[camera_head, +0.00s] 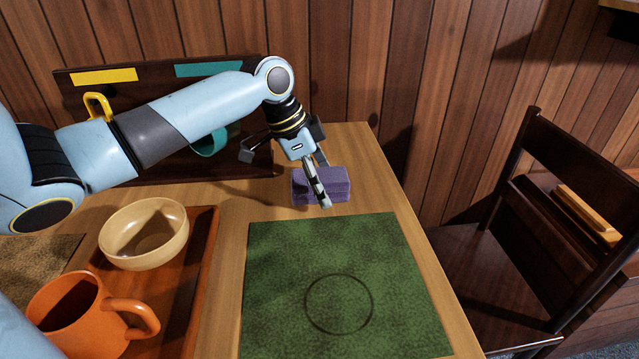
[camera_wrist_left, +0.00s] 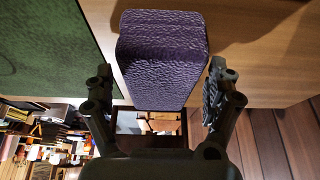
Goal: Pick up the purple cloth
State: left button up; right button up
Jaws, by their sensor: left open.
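The purple cloth (camera_head: 336,187) is a folded, block-like bundle on the wooden table, just behind the green mat (camera_head: 290,300). My left gripper (camera_head: 305,176) is at the cloth from above, with one finger in front of it in the head view. In the left wrist view the cloth (camera_wrist_left: 160,60) lies between and ahead of the two open fingers (camera_wrist_left: 160,100), with a gap visible on each side near the fingertips. The gripper is open and holds nothing. My right gripper is not in view.
A brown tray (camera_head: 206,250) on the left holds a tan bowl (camera_head: 145,232) and an orange mug (camera_head: 85,315). A dark board with a yellow hook (camera_head: 98,106) and a teal mug (camera_head: 208,143) stands behind. A dark chair (camera_head: 540,230) stands right of the table.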

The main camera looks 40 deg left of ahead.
pick_arm(q)
jog(key=shift+f, duration=0.3)
jog(key=shift+c, duration=0.2)
jog(key=c, duration=1.2)
